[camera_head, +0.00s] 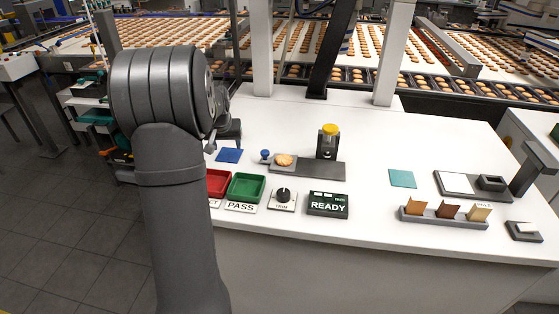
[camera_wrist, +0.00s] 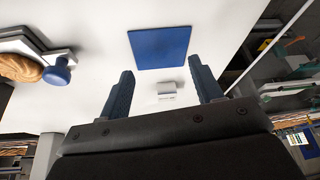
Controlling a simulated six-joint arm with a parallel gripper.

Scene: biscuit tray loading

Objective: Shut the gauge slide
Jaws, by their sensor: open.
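In the wrist view, the blue knob (camera_wrist: 58,72) and biscuit (camera_wrist: 20,68) show at the upper left, outside the jaws. My gripper (camera_wrist: 163,82) is open with nothing between its fingers. In the head view it is mostly hidden behind my arm, left of the knob.
A blue square (camera_head: 229,155) lies left of the gauge. Red (camera_head: 217,183) and green (camera_head: 246,187) trays, a dial (camera_head: 283,197) and a READY display (camera_head: 328,204) line the front. A teal square (camera_head: 402,178) and sample rack (camera_head: 444,217) lie right. White table is bare between.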

